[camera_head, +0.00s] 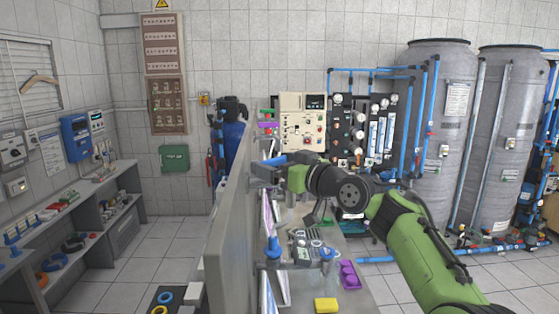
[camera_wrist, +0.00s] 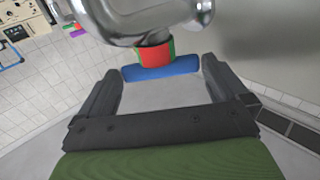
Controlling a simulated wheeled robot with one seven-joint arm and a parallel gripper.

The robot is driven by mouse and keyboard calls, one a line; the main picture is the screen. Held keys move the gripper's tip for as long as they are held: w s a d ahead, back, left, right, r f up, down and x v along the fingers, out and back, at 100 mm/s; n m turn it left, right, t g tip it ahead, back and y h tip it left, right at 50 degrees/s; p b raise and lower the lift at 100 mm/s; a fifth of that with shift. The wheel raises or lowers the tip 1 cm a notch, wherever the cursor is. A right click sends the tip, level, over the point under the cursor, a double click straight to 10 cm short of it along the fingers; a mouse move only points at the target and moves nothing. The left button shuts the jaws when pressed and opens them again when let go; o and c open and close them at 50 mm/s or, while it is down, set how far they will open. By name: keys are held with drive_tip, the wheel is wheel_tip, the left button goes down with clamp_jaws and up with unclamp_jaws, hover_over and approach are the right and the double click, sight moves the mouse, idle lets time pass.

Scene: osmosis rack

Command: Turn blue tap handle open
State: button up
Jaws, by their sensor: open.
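The blue tap handle (camera_wrist: 162,70) is a short bar across the end of a red and green collar (camera_wrist: 155,53) on a curved chrome pipe (camera_wrist: 150,18). In the wrist view it lies crosswise between the fingertips of my gripper (camera_wrist: 160,72).
The grey panel (camera_head: 228,235) stands close to my gripper. Below my arm, a bench holds blue-topped fittings (camera_head: 273,248), a purple piece (camera_head: 348,275) and a yellow block (camera_head: 326,305). A control box (camera_head: 303,125) and large grey tanks (camera_head: 440,120) stand behind.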

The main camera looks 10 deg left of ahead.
drive_tip(key=shift+c, duration=0.2)
drive_tip(key=c, duration=0.7)
drive_tip(key=shift+o, duration=0.2)
drive_tip(key=shift+s+f, duration=0.1)
